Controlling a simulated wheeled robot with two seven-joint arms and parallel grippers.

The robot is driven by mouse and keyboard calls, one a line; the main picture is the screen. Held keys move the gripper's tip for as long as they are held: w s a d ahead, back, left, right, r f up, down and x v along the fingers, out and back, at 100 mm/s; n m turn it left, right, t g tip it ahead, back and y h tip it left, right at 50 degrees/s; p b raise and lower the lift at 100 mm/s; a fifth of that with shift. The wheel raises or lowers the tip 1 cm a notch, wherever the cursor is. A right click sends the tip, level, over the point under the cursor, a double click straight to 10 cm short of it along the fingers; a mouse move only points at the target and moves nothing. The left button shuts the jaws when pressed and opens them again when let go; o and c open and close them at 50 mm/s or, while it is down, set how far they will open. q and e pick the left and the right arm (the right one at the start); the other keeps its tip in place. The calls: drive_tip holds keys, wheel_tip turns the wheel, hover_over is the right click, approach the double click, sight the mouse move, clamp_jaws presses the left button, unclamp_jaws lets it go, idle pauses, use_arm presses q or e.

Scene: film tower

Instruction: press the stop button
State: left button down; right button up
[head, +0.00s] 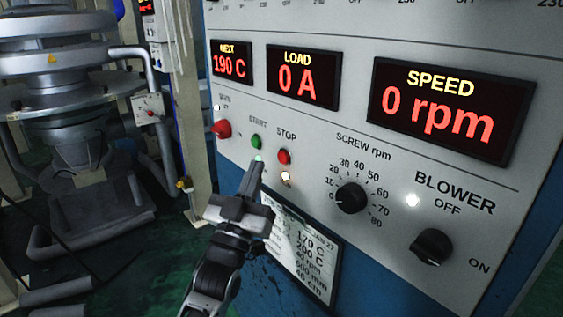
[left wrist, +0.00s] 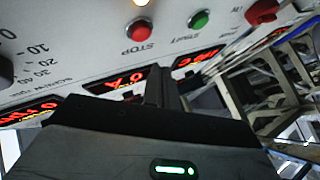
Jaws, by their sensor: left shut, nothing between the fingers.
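The red stop button (head: 284,157) sits on the pale control panel under the label STOP, to the right of the green start button (head: 256,141). A lit lamp (head: 286,176) is just below the stop button. My left gripper (head: 258,163) is shut and empty, its tips in front of the panel just below the start button, left of and apart from the stop button. In the left wrist view the stop button (left wrist: 139,31) and start button (left wrist: 198,19) show upside down above the shut fingers (left wrist: 158,74). My right gripper is not in view.
The panel also has a red switch (head: 221,129), a screw rpm knob (head: 351,198) at 0 and a blower knob (head: 431,246). Displays read 190 C, 0 A and 0 rpm (head: 437,112). A settings sheet (head: 300,252) hangs below. Grey machinery (head: 75,110) stands left.

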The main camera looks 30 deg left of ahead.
use_arm(q)
drive_tip(key=shift+w+d, duration=0.3)
drive_tip(key=shift+w, duration=0.35)
drive_tip(key=shift+w+d, duration=0.25)
drive_tip(key=shift+w, duration=0.4)
idle(1.1)
drive_tip(key=shift+w+d, duration=0.15)
drive_tip(key=shift+w, duration=0.25)
drive_tip(key=shift+w+d, duration=0.15)
drive_tip(key=shift+w, duration=0.2)
idle(0.5)
drive_tip(key=shift+s, duration=0.1)
drive_tip(key=shift+s+a, duration=0.3)
drive_tip(key=shift+s, duration=0.4)
drive_tip(key=shift+s+p, duration=0.1)
drive_tip(key=shift+p, duration=0.25)
drive_tip(key=shift+s+a+p, duration=0.25)
drive_tip(key=shift+s+a, duration=0.05)
drive_tip(key=shift+s, duration=0.45)
drive_tip(key=shift+s+a+p, duration=0.25)
drive_tip(key=shift+s+a, duration=0.1)
drive_tip(key=shift+s, duration=0.35)
drive_tip(key=shift+s+a+p, duration=0.25)
drive_tip(key=shift+s+a, duration=0.05)
drive_tip(key=shift+s, duration=0.45)
